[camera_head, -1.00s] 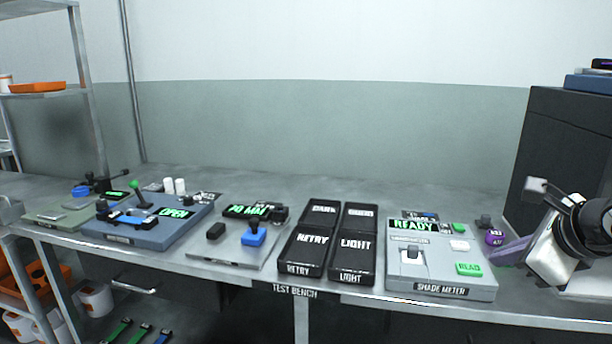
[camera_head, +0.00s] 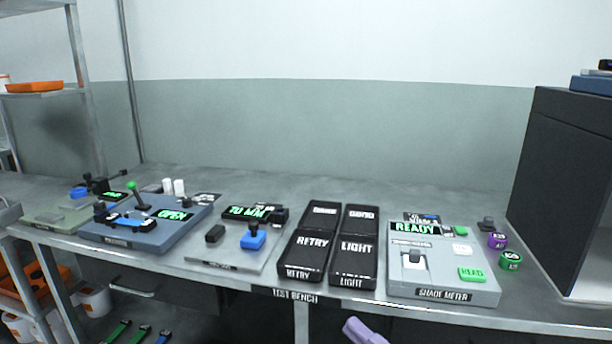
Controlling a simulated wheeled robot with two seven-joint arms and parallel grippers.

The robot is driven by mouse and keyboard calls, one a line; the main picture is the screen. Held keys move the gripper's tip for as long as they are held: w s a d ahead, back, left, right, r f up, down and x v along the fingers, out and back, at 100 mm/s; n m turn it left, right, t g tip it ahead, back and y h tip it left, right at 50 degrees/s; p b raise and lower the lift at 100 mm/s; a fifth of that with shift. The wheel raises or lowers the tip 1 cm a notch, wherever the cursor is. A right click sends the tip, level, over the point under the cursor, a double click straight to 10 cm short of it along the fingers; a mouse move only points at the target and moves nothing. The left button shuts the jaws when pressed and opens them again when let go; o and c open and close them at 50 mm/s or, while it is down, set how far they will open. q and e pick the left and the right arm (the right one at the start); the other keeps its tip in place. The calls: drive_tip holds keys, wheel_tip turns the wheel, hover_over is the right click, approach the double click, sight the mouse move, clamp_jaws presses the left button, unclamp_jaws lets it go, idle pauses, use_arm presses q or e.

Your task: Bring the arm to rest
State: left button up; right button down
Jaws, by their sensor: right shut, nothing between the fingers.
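My right gripper (camera_head: 362,331) shows only as pale purple fingertips at the bottom edge, below the front edge of the test bench (camera_head: 335,299). It is shut and empty, apart from everything on the bench. The rest of that arm is out of the picture. My left gripper is not in view.
On the bench stand the shade meter (camera_head: 443,294), reading READY, black RETRY (camera_head: 306,262) and LIGHT (camera_head: 353,267) trays, a 70 MM device (camera_head: 218,255) and a blue OPEN device (camera_head: 140,238). Purple (camera_head: 497,241) and green (camera_head: 510,261) rolls sit beside a dark cabinet (camera_head: 560,190).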

drive_tip(key=s+d+f+m+h, duration=0.3)
drive_tip(key=f+m+h, duration=0.2)
drive_tip(key=f+m, duration=0.35)
drive_tip(key=s+d+f+m+h, duration=0.2)
drive_tip(key=d+f+m+h, duration=0.2)
drive_tip(key=f+m, duration=0.45)
drive_tip(key=s+f+m+g+h, duration=0.2)
drive_tip(key=s+f+m+g, duration=0.2)
drive_tip(key=s+f, duration=1)
drive_tip(key=g, duration=0.2)
drive_tip(key=shift+f+g, duration=0.25)
drive_tip(key=shift+g, duration=0.05)
